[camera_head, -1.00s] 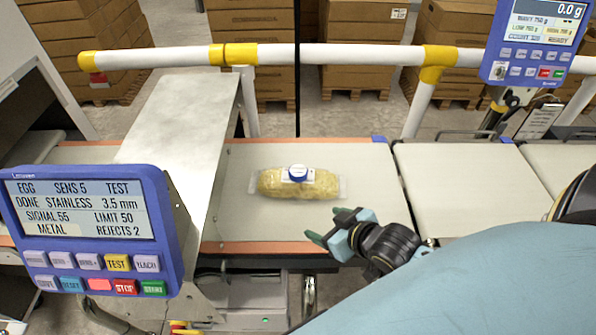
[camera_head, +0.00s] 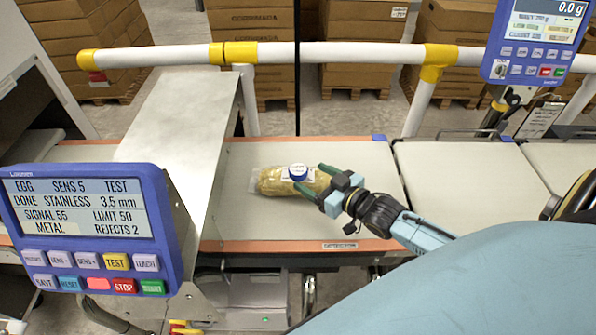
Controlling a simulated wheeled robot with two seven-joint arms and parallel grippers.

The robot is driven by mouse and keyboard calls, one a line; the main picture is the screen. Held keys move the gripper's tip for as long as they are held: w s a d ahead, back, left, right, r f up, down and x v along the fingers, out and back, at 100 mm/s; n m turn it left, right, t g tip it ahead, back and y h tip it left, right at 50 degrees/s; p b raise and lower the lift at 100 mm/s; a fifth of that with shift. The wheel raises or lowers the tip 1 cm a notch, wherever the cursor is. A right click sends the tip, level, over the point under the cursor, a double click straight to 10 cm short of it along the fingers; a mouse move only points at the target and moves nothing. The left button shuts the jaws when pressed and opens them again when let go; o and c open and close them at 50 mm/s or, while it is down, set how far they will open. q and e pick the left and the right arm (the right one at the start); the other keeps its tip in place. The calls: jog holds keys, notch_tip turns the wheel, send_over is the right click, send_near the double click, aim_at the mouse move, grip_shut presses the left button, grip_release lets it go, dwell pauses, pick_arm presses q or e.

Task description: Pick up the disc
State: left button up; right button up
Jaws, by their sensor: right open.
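The disc (camera_head: 298,171) is small and round with a blue rim and a pale top. It sits on top of a clear bag of yellowish food (camera_head: 271,181) lying on the belt. My right gripper (camera_head: 312,179) comes in from the right and is open. Its green fingertips are close to the right side of the disc, over the right part of the bag. I cannot tell whether they touch the disc. The gripper hides the right end of the bag. My left gripper is not in view.
The pale belt (camera_head: 262,222) is clear around the bag. A metal detector panel (camera_head: 85,230) stands at the left beside a slanted metal cover (camera_head: 185,110). A white rail (camera_head: 340,54) runs behind. A weigher display (camera_head: 535,40) is at the upper right.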

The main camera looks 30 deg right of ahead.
aim_at(301, 171)
jog(key=shift+x, duration=3.1)
jog(key=shift+c, duration=0.3)
jog(key=c, duration=1)
